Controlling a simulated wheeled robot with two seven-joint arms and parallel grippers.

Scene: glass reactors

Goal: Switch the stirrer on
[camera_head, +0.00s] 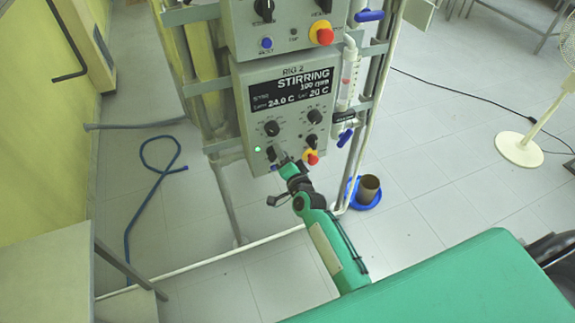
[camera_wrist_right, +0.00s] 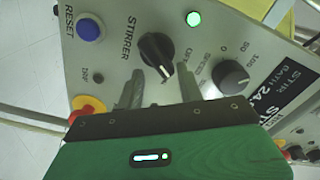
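The control box labelled RIG 2 (camera_head: 245,95) has a display (camera_head: 290,90) reading STIRRING and 100 rpm. A green lamp (camera_head: 257,149) is lit on its panel; it also shows in the right wrist view (camera_wrist_right: 193,18). The black STIRRER knob (camera_wrist_right: 157,50) lies just ahead of my right gripper (camera_wrist_right: 160,88). The gripper is open, its two fingers apart on either side of the knob's lower end; I cannot tell whether they touch it. In the head view my right gripper (camera_head: 283,161) is at the panel's lower part. My left gripper is not in view.
A SPEED knob (camera_wrist_right: 231,78), a blue RESET button (camera_wrist_right: 89,27) and a red-and-yellow stop button (camera_head: 311,157) surround the STIRRER knob. Another control box (camera_head: 285,25) sits above. Rails and a glass tube (camera_head: 348,75) with blue valves stand close on the right.

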